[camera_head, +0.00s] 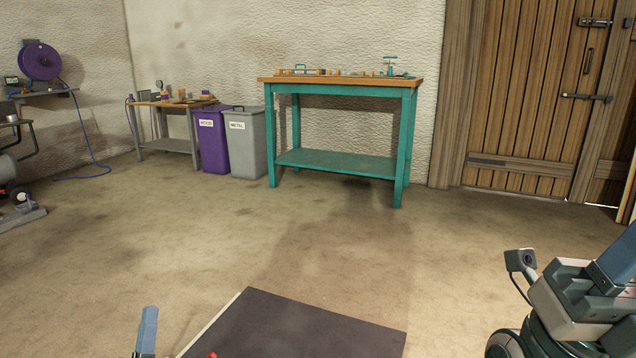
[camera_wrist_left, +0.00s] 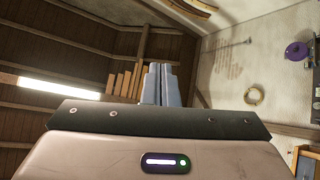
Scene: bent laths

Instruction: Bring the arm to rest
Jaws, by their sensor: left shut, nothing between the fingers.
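My left gripper (camera_head: 148,330) shows at the bottom edge of the head view, with its blue-grey fingers pointing up. In the left wrist view its two fingers (camera_wrist_left: 161,85) stand side by side, shut, with nothing between them. That view looks up at the roof beams and the wall, so the gripper points upward. Parts of my right arm (camera_head: 575,305) show at the lower right of the head view, with a small camera on it. The blue-grey part there is cut off by the picture's edge, so its jaw state does not show.
A dark board-like surface (camera_head: 300,328) lies at the bottom middle, with a small red thing at its edge. A teal workbench (camera_head: 340,162) stands at the back, beside purple (camera_head: 213,145) and grey (camera_head: 245,150) bins. The floor between is clear.

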